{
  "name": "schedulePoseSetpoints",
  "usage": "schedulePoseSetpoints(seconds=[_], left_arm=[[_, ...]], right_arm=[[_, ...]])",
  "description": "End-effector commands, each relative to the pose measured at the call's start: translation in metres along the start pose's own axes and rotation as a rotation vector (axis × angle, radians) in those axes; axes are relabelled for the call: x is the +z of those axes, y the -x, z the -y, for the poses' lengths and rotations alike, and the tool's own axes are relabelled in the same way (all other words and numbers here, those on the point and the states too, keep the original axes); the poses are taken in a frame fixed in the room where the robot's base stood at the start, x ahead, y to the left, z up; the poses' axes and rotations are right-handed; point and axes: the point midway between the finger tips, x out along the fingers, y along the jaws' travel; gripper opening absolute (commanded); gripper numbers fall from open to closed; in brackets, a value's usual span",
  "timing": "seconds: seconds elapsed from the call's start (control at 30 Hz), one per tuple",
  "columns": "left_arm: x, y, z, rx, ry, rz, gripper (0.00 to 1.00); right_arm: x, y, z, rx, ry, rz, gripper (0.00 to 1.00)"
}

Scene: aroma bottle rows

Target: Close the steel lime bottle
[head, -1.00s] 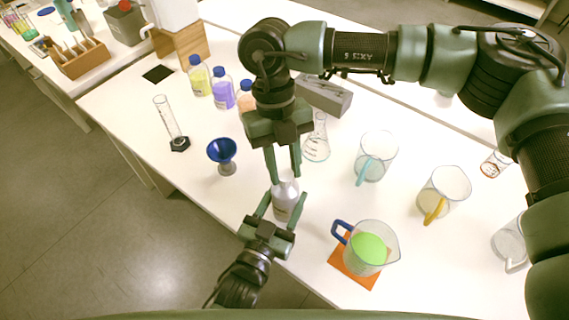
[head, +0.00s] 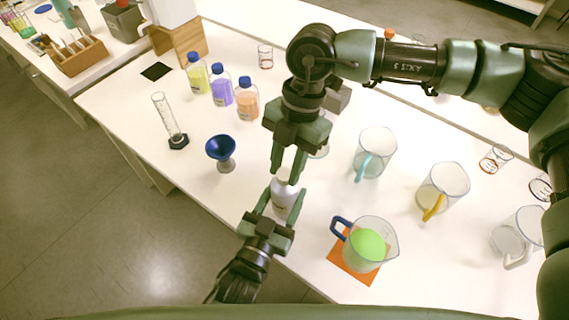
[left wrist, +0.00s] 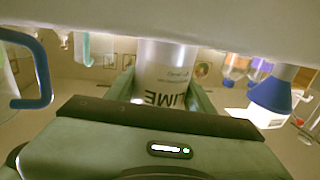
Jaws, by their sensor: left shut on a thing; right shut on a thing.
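The steel lime bottle (head: 284,203) stands upright near the table's front edge. My left gripper (head: 282,196) is shut around its body from the front. In the left wrist view the bottle (left wrist: 166,80) is between the fingers, its LIME label upside down. My right gripper (head: 285,174) points down over the bottle's top, shut on the cap there. The fingers mostly hide the cap, and I cannot tell whether it is fully seated.
A blue funnel (head: 221,147) on a stand is left of the bottle. Blue-capped bottles (head: 222,92) are behind; jugs (head: 375,150) stand to the right.

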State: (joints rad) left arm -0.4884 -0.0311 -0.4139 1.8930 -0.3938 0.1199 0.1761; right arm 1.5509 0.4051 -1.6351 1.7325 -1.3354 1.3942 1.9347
Motion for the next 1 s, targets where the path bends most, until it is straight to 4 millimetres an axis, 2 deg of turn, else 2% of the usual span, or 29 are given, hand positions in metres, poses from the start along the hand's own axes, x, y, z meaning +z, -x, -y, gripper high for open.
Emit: schedulePoseSetpoints(seconds=[0.1, 0.4, 0.6, 0.8, 1.0], left_arm=[[0.000, 0.000, 0.000, 0.000, 0.000, 0.000, 0.00], [0.000, 0.000, 0.000, 0.000, -0.001, 0.000, 0.00], [0.000, 0.000, -0.001, 0.002, -0.002, 0.001, 0.00], [0.000, 0.000, -0.002, 0.003, -0.002, 0.001, 0.00], [0.000, 0.000, -0.002, 0.003, -0.001, 0.001, 0.00]], right_arm=[[0.000, 0.000, 0.002, 0.064, -0.211, 0.001, 0.00], [-0.002, 0.001, 0.001, 0.179, -0.591, 0.005, 0.00], [-0.011, -0.001, -0.001, 0.225, -0.752, 0.004, 0.00], [-0.007, -0.001, 0.003, 0.254, -0.877, 0.000, 0.00], [-0.004, -0.001, 0.004, 0.265, -0.913, -0.004, 0.00]])
